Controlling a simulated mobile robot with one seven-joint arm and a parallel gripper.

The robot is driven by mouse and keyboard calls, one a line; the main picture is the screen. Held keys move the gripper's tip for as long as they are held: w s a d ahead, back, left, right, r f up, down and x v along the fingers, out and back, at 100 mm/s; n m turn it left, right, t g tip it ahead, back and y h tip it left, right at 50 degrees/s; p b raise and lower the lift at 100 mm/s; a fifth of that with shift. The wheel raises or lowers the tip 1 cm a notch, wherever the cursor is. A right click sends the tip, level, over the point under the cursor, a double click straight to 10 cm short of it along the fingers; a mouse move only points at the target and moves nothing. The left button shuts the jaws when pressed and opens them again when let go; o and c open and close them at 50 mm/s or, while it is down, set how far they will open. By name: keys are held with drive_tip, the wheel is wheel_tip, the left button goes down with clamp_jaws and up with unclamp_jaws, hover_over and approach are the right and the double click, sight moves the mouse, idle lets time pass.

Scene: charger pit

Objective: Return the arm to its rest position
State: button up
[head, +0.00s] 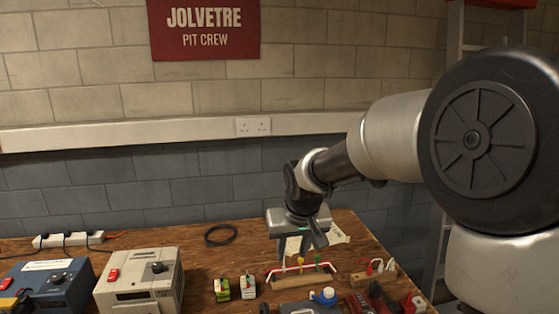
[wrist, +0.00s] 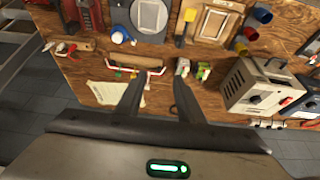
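My arm reaches in from the right in the head view and bends down over the wooden workbench (head: 215,270). My gripper (head: 296,257) hangs above the back part of the bench, behind the red-handled rack. In the wrist view my gripper's two dark fingers (wrist: 158,80) are spread apart with nothing between them. Bench top and small items show beyond the fingertips. A green light glows on the gripper body in the wrist view.
A grey charger box (head: 140,282) and a blue one (head: 50,282) stand at the left. Small green-labelled blocks (head: 235,288), a red-handled rack (head: 300,274) and a blue-capped container (head: 323,296) lie near the gripper. A wall (head: 200,180) with trunking is behind, a ladder (head: 453,40) at right.

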drive_tip(key=s+d+r+p, duration=0.3)
drive_tip(key=s+r, duration=0.3)
drive_tip(key=s, duration=0.3)
drive_tip(key=s+d+r+m+p, duration=0.1)
drive_tip(key=s+d+r+p, duration=0.3)
drive_tip(key=s+r, duration=0.3)
drive_tip(key=s+d+r+m+t+h+p, duration=0.1)
drive_tip(key=s+d+r+p, duration=0.3)
drive_tip(key=s+r, duration=0.3)
drive_tip(key=s, duration=0.3)
drive_tip(key=shift+s, duration=0.3)
